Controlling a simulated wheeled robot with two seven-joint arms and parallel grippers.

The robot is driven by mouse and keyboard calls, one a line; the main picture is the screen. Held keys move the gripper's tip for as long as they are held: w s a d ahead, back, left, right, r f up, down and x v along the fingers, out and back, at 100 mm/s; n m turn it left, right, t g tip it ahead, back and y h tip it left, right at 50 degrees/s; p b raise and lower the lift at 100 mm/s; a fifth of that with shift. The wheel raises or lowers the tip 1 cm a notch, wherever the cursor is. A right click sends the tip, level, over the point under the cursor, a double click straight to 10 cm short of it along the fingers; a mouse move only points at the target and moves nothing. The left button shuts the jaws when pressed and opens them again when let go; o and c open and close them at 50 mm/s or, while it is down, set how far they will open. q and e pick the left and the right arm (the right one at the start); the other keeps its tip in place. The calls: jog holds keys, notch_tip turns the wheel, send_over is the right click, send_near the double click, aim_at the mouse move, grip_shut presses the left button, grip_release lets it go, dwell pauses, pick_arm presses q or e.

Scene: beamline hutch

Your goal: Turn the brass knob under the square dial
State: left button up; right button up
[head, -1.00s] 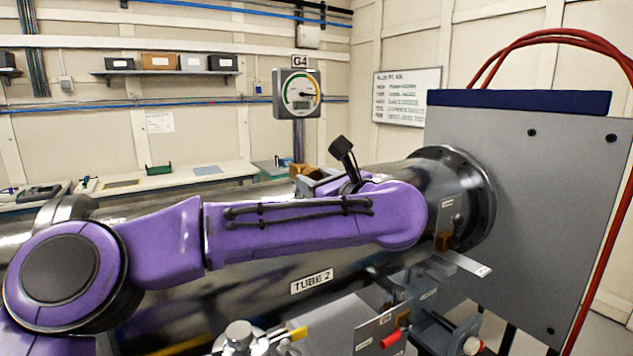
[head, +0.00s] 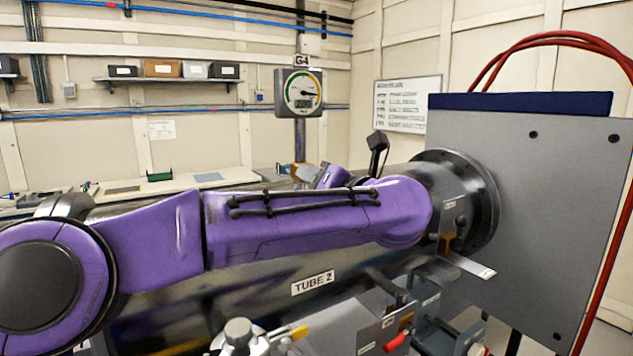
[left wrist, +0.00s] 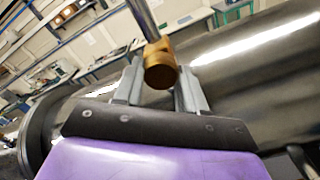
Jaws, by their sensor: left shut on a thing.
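The square dial (head: 299,92) hangs on the far side of the big tube under a G4 label. It has a white face with a coloured arc, a needle and a small dark readout. A grey post runs down from it. The brass knob (left wrist: 160,66) sits at the end of this post in the left wrist view. My left gripper (left wrist: 161,78) is shut on the brass knob, one grey finger on each side of it. In the head view the knob (head: 307,172) shows small beyond my left wrist, partly hidden. My right gripper is not in view.
The large metal tube (head: 260,277) marked TUBE 2 lies under my left arm and ends at a flange on a grey panel (head: 545,210). Red hoses (head: 620,230) loop over the panel. A bench (head: 190,182) and a shelf (head: 170,80) line the back wall.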

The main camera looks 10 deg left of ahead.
pick_arm(q)
jog(key=shift+d+m+p, duration=0.1)
jog(key=shift+m+p, duration=2.15)
jog(key=shift+m, duration=3.25)
jog(key=shift+f, duration=0.1)
jog(key=o, duration=1)
jog(key=shift+s, duration=0.1)
jog(key=shift+o, duration=0.2)
jog(key=b+v, duration=0.4)
jog(key=v, duration=0.7)
